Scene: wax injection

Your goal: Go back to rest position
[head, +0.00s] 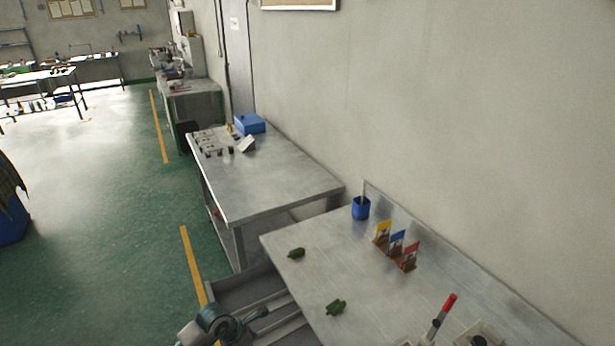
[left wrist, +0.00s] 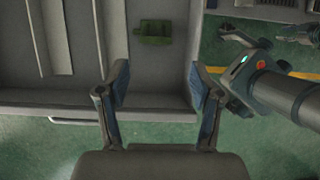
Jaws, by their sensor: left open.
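In the left wrist view, my left gripper (left wrist: 160,86) is open, with nothing between its fingers. It is above the front edge of a grey drawer-like tray (left wrist: 75,98). A green part (left wrist: 154,32) lies in this tray beyond the fingertips. In the head view, part of my arm (head: 215,322) shows low at the left of the worktable, over the grey tray (head: 245,290).
Two green parts, one farther (head: 297,253) and one nearer (head: 336,307), lie on the near worktable (head: 320,275). A blue cup (head: 361,208), several coloured cards (head: 397,242) and a red-tipped tool (head: 443,315) stand on it. Another table (head: 265,180) is behind. Green floor (head: 110,230) at left is open.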

